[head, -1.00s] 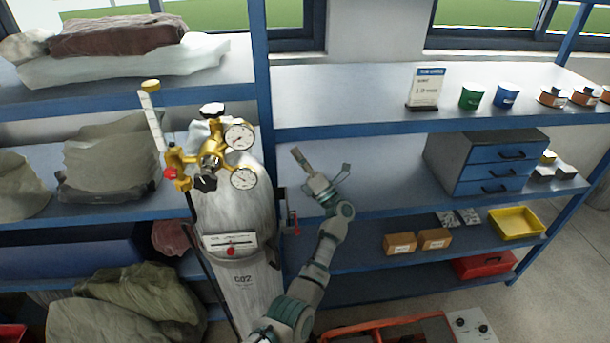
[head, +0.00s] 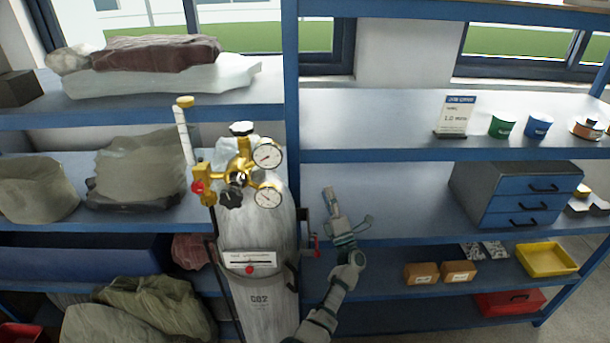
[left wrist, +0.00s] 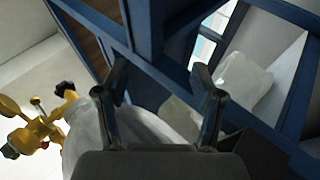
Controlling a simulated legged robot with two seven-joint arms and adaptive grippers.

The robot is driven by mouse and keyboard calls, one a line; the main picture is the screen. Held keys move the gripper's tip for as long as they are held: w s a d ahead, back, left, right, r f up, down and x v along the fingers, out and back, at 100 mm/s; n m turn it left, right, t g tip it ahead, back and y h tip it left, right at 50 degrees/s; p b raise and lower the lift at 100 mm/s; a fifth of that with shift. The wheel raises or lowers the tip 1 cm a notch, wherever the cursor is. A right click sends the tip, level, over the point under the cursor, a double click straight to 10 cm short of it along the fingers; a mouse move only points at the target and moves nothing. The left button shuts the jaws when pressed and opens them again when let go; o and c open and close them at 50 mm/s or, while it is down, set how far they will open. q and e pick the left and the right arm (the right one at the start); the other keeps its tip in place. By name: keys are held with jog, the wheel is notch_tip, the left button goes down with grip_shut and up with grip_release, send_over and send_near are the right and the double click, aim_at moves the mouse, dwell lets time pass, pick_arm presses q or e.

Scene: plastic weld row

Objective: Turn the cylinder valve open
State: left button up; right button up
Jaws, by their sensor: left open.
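A grey-white CO2 cylinder (head: 259,290) stands upright in front of the shelving in the head view. At its top is a dark valve handwheel (head: 241,128) with a pale top, beside a brass regulator (head: 240,170) with two round gauges. My left gripper (head: 347,209) is open and empty, to the right of the cylinder and lower than the handwheel. In the left wrist view the spread fingers (left wrist: 158,82) have nothing between them. The cylinder body (left wrist: 135,130) lies beyond them, with the dark handwheel (left wrist: 66,89) and brass fitting (left wrist: 30,130) at the left. My right gripper is out of view.
Blue shelving (head: 380,154) stands behind, with an upright (head: 291,90) behind the cylinder. A drawer box (head: 520,195), small cartons (head: 421,274) and a yellow tray (head: 547,259) are on the right shelves. A red-handled clamp (head: 315,244) sits between cylinder and arm.

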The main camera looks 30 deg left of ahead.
pick_arm(q)
jog(key=s+a+r+n+g+y, duration=0.2)
jog(key=r+n+g, duration=0.3)
jog(key=r+n, duration=0.15)
jog(key=s+a+r+n+g+y, duration=0.2)
jog(key=r+n+g, duration=0.3)
jog(key=r, duration=0.2)
jog(key=n+g+h+p, duration=0.2)
jog(key=n+g+h, duration=0.5)
jog(key=n, duration=0.5)
send_near(235, 124)
jog(key=a+f, duration=0.1)
jog(key=a+y, duration=0.1)
jog(key=shift+a+f+g, duration=0.3)
jog(key=shift+f, duration=0.1)
jog(key=shift+s+a+r, duration=0.1)
jog(key=shift+s+a, duration=0.15)
jog(key=shift+s, duration=0.05)
jog(key=a+p, duration=0.1)
jog(key=a, duration=0.5)
jog(key=shift+w+a, duration=0.15)
jog(key=shift+a, duration=0.2)
jog(key=shift+a+f, duration=0.2)
jog(key=shift+a, duration=0.3)
jog(key=shift+d, duration=0.1)
